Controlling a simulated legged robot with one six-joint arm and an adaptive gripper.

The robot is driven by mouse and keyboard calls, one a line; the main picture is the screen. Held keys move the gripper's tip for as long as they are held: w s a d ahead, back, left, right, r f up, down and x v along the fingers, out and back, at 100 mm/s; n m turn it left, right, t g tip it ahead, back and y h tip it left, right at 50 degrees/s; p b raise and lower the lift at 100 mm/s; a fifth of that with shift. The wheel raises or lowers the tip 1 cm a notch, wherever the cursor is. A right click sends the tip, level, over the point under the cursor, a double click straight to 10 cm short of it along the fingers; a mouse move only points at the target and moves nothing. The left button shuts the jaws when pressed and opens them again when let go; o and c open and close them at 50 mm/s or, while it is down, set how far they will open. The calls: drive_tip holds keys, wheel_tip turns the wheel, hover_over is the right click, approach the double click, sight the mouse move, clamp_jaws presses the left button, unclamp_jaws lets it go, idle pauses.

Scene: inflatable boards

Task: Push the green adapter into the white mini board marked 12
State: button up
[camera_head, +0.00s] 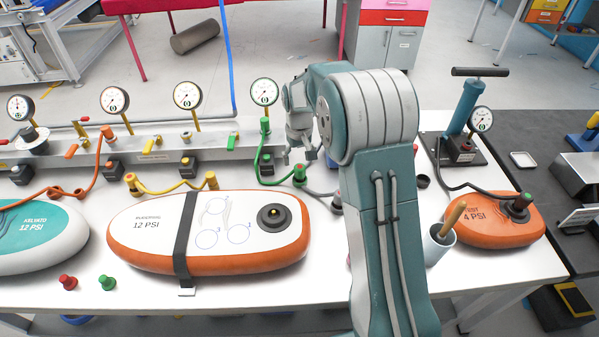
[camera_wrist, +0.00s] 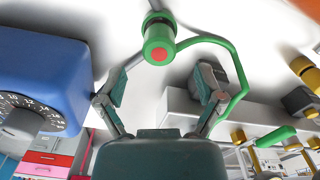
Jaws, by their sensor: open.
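The green adapter (camera_head: 300,174) is on the table behind the white mini board's right end, on the end of a green hose. In the wrist view, the adapter (camera_wrist: 159,42) shows a red centre and lies just beyond and between my fingertips. My gripper (camera_head: 299,156) is open above and beside it; its spread fingers (camera_wrist: 158,88) also show in the wrist view, with nothing between them. The white mini board (camera_head: 150,207), marked 12 PSI, has an orange side and a black strap.
A grey manifold with gauges (camera_head: 264,92) runs along the back. A yellow hose (camera_head: 172,190) lies behind the board. A teal board (camera_head: 35,235) is left; an orange board (camera_head: 490,222) and a cup (camera_head: 438,247) are right. Red (camera_head: 68,282) and green (camera_head: 107,282) plugs stand in front.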

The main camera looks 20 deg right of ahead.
sight(300, 166)
wheel_tip(300, 166, down, 4)
drive_tip(key=shift+s+r, duration=0.15)
drive_tip(key=shift+c, duration=0.3)
clamp_jaws()
drive_tip(key=shift+r, duration=0.1)
